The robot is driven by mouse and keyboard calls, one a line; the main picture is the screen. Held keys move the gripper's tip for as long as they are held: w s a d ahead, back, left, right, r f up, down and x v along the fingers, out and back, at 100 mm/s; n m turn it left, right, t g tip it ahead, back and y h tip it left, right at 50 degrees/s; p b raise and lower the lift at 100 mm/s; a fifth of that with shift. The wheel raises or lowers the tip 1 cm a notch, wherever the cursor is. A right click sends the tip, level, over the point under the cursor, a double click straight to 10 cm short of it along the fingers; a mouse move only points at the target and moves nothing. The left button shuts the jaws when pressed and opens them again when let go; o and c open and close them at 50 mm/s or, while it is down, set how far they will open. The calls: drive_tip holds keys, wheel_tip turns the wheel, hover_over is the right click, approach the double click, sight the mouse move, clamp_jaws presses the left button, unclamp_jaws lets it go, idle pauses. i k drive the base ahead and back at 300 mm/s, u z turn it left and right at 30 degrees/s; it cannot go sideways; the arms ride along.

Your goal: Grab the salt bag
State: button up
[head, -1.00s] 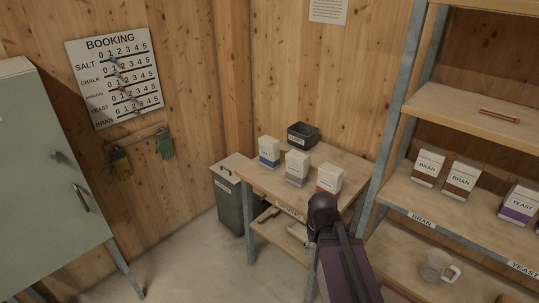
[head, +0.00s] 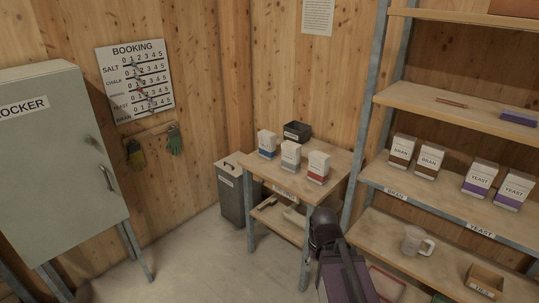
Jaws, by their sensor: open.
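Three small white bags stand upright in a row on a wooden table (head: 328,190) in the corner. The left one, with a blue band (head: 267,144), may be the salt bag; its lettering is too small to read. Beside it stand a grey-banded bag (head: 290,156) and a red-banded bag (head: 317,168). My arm's dark rounded joint and purple link rise from the bottom, in front of the table and apart from the bags. My gripper's fingers do not show.
A black box (head: 297,132) sits at the table's back. A grey bin (head: 233,197) stands left of it. A shelf rack (head: 440,203) with bran and yeast bags is on the right, a green locker (head: 65,160) on the left. The floor between (head: 190,260) is clear.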

sight(267, 140)
drive_tip(key=k, duration=0.55)
drive_tip(key=u, duration=0.45)
drive_tip(key=i, duration=1.1)
drive_tip(key=u, duration=0.25)
drive_tip(key=i, duration=1.45)
drive_tip(key=z, duration=0.45)
